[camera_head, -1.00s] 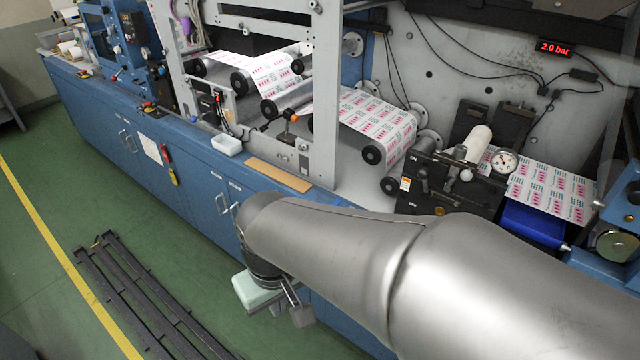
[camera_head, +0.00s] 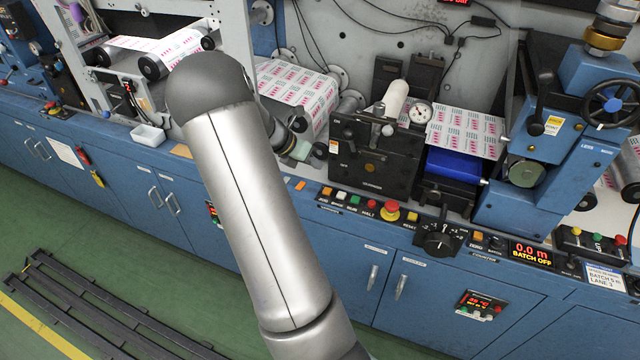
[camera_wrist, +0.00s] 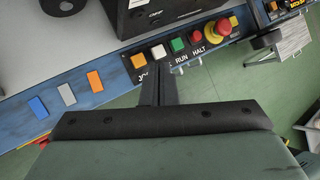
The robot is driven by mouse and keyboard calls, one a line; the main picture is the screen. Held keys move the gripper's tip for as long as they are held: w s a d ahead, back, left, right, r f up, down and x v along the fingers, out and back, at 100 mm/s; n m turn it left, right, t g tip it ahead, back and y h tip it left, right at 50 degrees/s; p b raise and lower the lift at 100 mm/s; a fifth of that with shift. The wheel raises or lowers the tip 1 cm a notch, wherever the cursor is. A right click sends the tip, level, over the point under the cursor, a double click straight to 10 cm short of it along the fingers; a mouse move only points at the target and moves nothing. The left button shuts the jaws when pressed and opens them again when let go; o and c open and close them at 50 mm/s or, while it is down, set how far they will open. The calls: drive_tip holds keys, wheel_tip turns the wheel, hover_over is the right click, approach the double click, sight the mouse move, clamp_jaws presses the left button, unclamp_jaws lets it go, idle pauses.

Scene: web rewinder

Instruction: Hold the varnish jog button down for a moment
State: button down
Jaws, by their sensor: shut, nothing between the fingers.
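A row of buttons shows in the wrist view: an orange button (camera_wrist: 139,60) with a partly hidden label, a white button (camera_wrist: 158,52), a green RUN button (camera_wrist: 178,45) and a red HALT button (camera_wrist: 196,38). The same row's orange button (camera_head: 327,192) shows in the head view. I cannot read the word varnish on any label. My gripper (camera_wrist: 158,84) is shut and empty. Its fingertips appear just below the orange and white buttons in the wrist view; contact cannot be told.
A black machine unit (camera_head: 372,160) rises behind the row. Farther right are a counter display (camera_head: 532,254) and another button panel (camera_head: 597,239).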

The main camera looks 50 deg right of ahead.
drive_tip(key=d+n, duration=0.1)
drive_tip(key=d+f, duration=0.1)
drive_tip(key=d, duration=0.1)
drive_tip(key=d+n+h, duration=0.1)
drive_tip(key=shift+s+d+f+n+g, duration=0.2)
drive_tip(key=shift+s+n+g, duration=0.05)
drive_tip(key=shift+n+g, duration=0.05)
drive_tip(key=shift+f, duration=0.2)
drive_tip(key=b, duration=0.6)
hover_over(324, 191)
wheel_tip(324, 191, down, 8)
drive_tip(key=shift+r, duration=0.2)
drive_tip(key=shift+f, duration=0.4)
drive_tip(key=shift+f, duration=0.2)
idle(0.9)
drive_tip(key=shift+f, duration=0.25)
